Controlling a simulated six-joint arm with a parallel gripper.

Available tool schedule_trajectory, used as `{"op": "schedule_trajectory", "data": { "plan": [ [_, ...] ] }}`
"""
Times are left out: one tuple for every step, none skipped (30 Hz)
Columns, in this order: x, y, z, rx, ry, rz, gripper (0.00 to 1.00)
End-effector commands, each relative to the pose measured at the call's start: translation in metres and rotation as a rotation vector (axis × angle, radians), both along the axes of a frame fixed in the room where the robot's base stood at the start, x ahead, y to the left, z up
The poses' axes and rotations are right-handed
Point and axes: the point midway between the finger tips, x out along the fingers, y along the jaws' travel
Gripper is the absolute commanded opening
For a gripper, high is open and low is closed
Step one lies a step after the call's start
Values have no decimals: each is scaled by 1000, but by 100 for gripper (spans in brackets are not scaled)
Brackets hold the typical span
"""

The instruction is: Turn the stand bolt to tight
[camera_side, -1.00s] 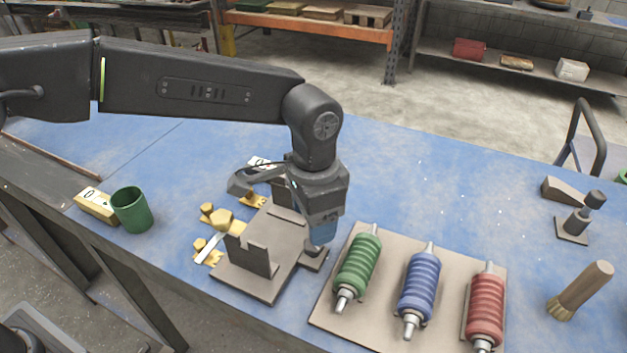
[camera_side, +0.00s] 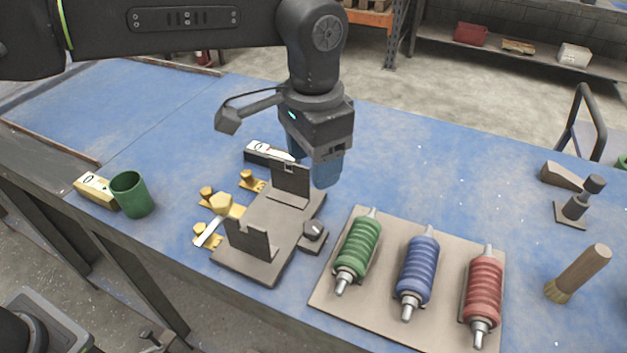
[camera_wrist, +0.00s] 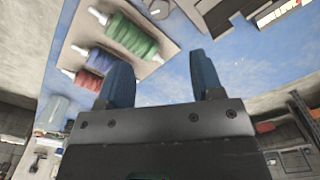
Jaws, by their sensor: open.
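The stand (camera_side: 262,232) is a grey-brown plate with two upright notched brackets, on the blue bench. The stand bolt (camera_side: 313,230) is a dark round knob with a pale mark on a small tab at the stand's right side. It also shows in the wrist view (camera_wrist: 158,8), near the top edge. My gripper (camera_side: 328,172) hangs above and behind the bolt, clear of it, with blue fingers pointing down. In the wrist view the two blue fingers (camera_wrist: 162,80) are spread apart with nothing between them.
A board (camera_side: 340,300) right of the stand holds green (camera_side: 358,247), blue (camera_side: 418,268) and red (camera_side: 482,288) ribbed rollers. Yellow brass parts (camera_side: 222,206) lie left of the stand. A green cup (camera_side: 132,194) stands further left.

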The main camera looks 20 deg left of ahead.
Motion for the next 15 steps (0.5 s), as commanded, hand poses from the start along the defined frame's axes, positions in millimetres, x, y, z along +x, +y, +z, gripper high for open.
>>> {"op": "schedule_trajectory", "data": {
  "plan": [
    [1,0,0,0,0,72,60],
    [1,0,0,0,0,122,60],
    [2,0,0,0,1,185,60],
    [2,0,0,0,1,228,60],
    [2,0,0,0,1,269,60],
    [2,0,0,0,1,315,60],
    [3,0,0,0,1,343,60],
    [3,0,-1,0,1,366,60],
    [3,0,-2,1,2,388,60],
    [3,0,-3,2,1,397,60],
    [3,0,-5,2,2,403,60],
    [3,0,-9,3,3,406,60],
    [3,0,-12,3,3,406,60],
    [3,0,-16,3,3,406,60],
    [3,0,-22,4,5,405,60]
  ]
}}
